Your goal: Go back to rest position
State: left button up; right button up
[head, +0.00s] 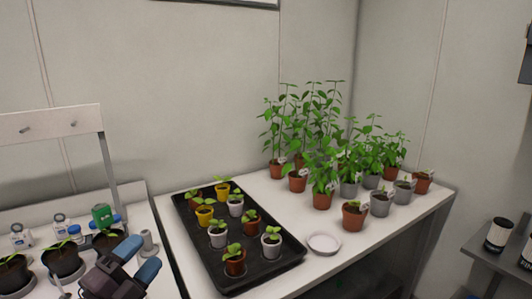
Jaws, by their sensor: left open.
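My left gripper (137,262) shows at the lower left of the head view, with dark body and blue fingertips. Its fingers are apart and I see nothing held between them. It is over the left bench, in front of dark pots with seedlings (63,262). My right gripper is out of view.
A black tray (270,277) with several small potted seedlings sits on the white table (345,262). A white saucer (323,243) lies to its right. Taller potted plants (322,180) stand at the back right. A shelf with black-and-white containers (498,235) is at the far right.

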pick_arm(q)
jog(key=s+a+f+n+g+y, duration=0.2)
jog(key=s+f+n+y, duration=0.1)
jog(key=f+n+y, duration=0.1)
jog(key=s+a+f+n+g+y, duration=0.1)
jog(key=s+a+f+n+y, duration=0.2)
jog(key=n, duration=0.4)
jog(key=s+a+f+n+g+y, duration=0.2)
jog(key=s+a+f+n+y, duration=0.1)
jog(key=f+n+y, duration=0.3)
jog(key=shift+s+f+g, duration=0.3)
jog(key=shift+s+f, duration=0.25)
jog(key=s+d+f+n+g+h, duration=0.1)
jog(key=s+f+n+g, duration=0.15)
jog(key=s, duration=0.35)
jog(key=s+d+f+n+g+h, duration=0.1)
jog(key=s+d+f+g, duration=0.1)
jog(key=s+f+g, duration=0.35)
jog(key=s+d+f+n+g, duration=0.1)
jog(key=s+n+g, duration=0.1)
jog(key=s, duration=0.5)
jog(key=w+f+m+t+h, duration=0.1)
jog(key=w+f+t, duration=0.6)
jog(key=f, duration=0.3)
jog(key=shift+t, duration=0.4)
jog(key=shift+w, duration=0.1)
